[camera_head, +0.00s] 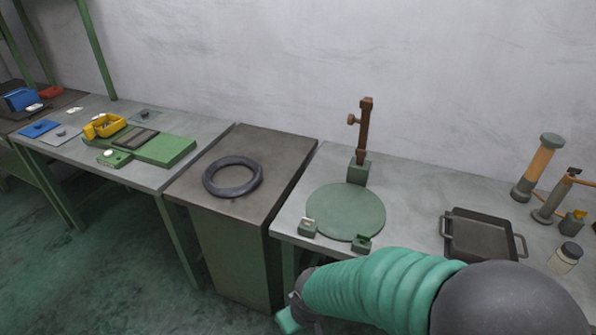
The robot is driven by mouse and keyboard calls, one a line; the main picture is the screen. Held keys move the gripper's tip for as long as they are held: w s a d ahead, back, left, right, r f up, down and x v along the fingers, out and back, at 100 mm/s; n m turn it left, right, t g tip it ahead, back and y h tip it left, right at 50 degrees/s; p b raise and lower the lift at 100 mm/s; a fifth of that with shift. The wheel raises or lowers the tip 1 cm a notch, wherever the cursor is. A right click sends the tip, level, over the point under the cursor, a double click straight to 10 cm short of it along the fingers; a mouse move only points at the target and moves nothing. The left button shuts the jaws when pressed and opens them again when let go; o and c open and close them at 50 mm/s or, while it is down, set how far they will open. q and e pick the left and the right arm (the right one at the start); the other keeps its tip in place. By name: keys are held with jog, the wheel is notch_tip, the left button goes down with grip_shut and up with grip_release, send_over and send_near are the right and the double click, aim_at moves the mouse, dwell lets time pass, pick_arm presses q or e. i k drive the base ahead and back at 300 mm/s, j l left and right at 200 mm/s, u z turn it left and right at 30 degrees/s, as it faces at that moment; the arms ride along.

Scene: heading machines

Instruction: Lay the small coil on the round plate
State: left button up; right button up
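The small coil, a dark grey ring (234,191), lies flat on the brown-topped cabinet (208,211) in the middle of the head view. The round plate (345,208), a flat green disc, is on the grey table to the right of the cabinet, and its top is bare. My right arm comes in from the lower right in a green ribbed sleeve. My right gripper (287,318) is at the bottom edge, in front of the tables and apart from the coil and the plate. It is partly cut off, so its opening is unclear. My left gripper is out of view.
A brown upright post on a green block (358,171) stands behind the plate. Two small green blocks (308,228) sit at its front edge. A dark tray (480,235), a jar (565,258) and an orange cylinder (537,167) are on the right.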

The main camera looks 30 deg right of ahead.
aim_at(348, 209)
jog(key=z, duration=0.5)
jog(key=k, duration=0.3)
jog(key=k+z, duration=0.1)
jog(key=z, duration=0.8)
jog(key=k+z, duration=0.15)
jog(key=z, duration=0.3)
jog(key=i+j, duration=0.15)
jog(key=j, duration=0.25)
jog(key=i+j, duration=0.2)
jog(key=j, duration=0.15)
jog(key=i+j, duration=0.15)
jog(key=j, duration=0.25)
jog(key=i+j, duration=0.2)
jog(key=j, duration=0.15)
jog(key=i+j, duration=0.15)
jog(key=j, duration=0.25)
jog(key=i+j, duration=0.2)
jog(key=j, duration=0.15)
jog(key=i+j, duration=0.15)
jog(key=j, duration=0.25)
jog(key=i+j+z, duration=0.1)
jog(key=j, duration=0.3)
jog(key=i, duration=0.1)
